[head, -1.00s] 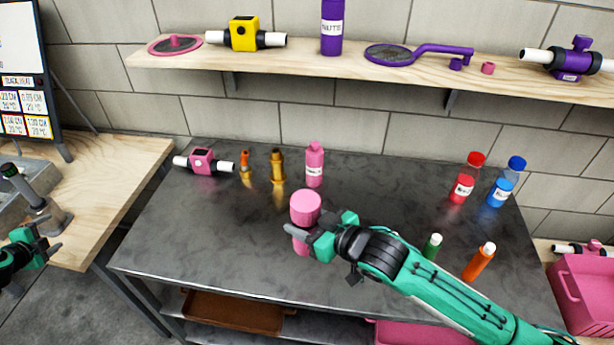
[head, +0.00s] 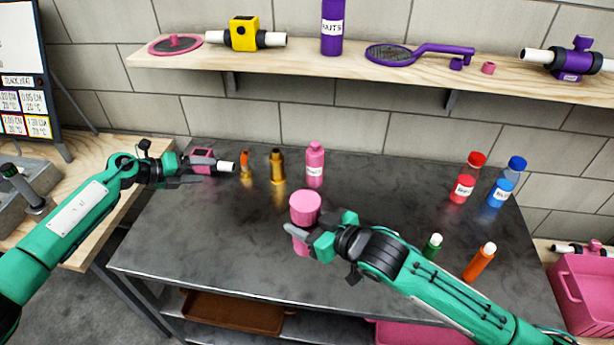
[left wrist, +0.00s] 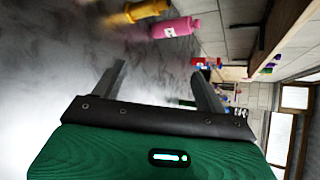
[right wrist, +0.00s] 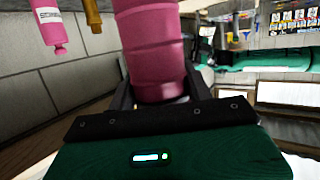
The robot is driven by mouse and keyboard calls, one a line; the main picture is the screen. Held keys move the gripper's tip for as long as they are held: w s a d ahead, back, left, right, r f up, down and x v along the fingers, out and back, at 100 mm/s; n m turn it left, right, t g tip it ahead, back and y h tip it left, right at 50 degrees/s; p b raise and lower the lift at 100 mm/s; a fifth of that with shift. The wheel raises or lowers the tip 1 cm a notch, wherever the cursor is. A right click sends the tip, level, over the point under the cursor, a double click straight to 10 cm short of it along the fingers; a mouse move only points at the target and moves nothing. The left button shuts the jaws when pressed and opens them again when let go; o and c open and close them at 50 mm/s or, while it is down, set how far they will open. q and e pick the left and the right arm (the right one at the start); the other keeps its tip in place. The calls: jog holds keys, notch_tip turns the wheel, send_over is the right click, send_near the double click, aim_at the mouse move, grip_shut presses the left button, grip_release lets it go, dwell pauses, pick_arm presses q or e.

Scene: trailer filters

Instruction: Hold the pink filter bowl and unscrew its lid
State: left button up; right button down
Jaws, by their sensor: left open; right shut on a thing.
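The pink filter bowl (head: 302,246) stands at the front middle of the dark table with its wider pink lid (head: 305,206) on top. My right gripper (head: 307,238) is shut on the bowl below the lid. In the right wrist view the pink bowl (right wrist: 158,75) sits between the two fingers. My left gripper (head: 200,171) is open over the back left of the table, near the pink valve with white pipe ends (head: 226,166) and partly hiding it. In the left wrist view the open left fingers (left wrist: 160,85) have nothing between them.
Two brass fittings (head: 277,167) and a pink bottle (head: 315,165) stand behind the bowl. Red (head: 463,188) and blue (head: 500,192) bottles stand at the right, with green (head: 432,246) and orange (head: 478,262) tubes in front. A shelf (head: 340,67) runs above. The table's left front is clear.

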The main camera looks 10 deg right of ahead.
pick_arm(q)
jog(key=s+d+r+m+g, duration=0.2)
jog(key=d+r+m, duration=0.1)
jog(key=d, duration=0.3)
jog(key=s+d+r+m+g, duration=0.2)
jog(key=d+r+m, duration=0.15)
jog(key=d, duration=0.25)
notch_tip(320, 180, up, 10)
jog(key=m+g+y, duration=0.2)
jog(key=m+y, duration=0.8)
jog(key=m, duration=0.9)
send_over(307, 201)
jog(key=d, duration=0.1)
jog(key=shift+f, duration=0.2)
jog(key=shift+s+a+f+y, duration=0.1)
jog(key=shift+a+f+y, duration=0.1)
jog(key=shift+y, duration=0.1)
jog(key=shift+a+f+m+y, duration=0.25)
jog(key=shift+f+y, duration=0.05)
jog(key=shift+f, duration=0.3)
notch_tip(307, 201, down, 7)
jog(key=shift+f, duration=0.2)
jog(key=shift+c, duration=0.4)
